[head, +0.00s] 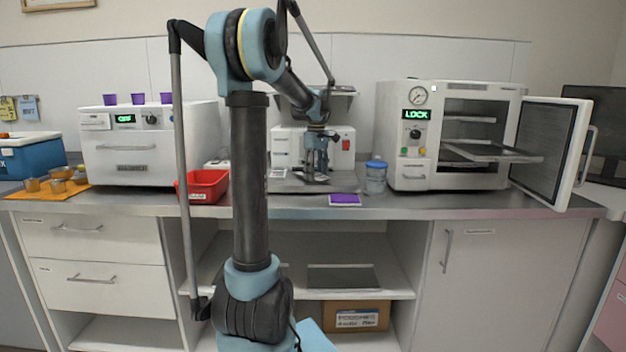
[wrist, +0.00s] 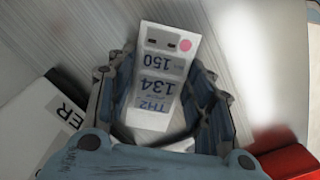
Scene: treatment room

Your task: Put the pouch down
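The pouch (wrist: 160,80) is a narrow white piece with printed blocks reading "150", "134" and "TH2" and a pink dot near one corner. In the wrist view it lies lengthwise between my gripper's (wrist: 165,75) two blue-grey fingers, filling the gap and reaching past the fingertips. The fingers appear closed on its edges. In the head view my gripper (head: 315,178) points down, low over the grey work area in front of the white machine with the red switch (head: 346,144). The pouch is too small to make out there.
A red tray (head: 207,194) stands left of my gripper. A purple-topped pad (head: 345,199) and a blue-lidded jar (head: 376,178) are to the right. An open-doored steriliser (head: 408,167) stands further right, a closed one (head: 130,160) at left. The front counter strip (head: 420,205) is clear.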

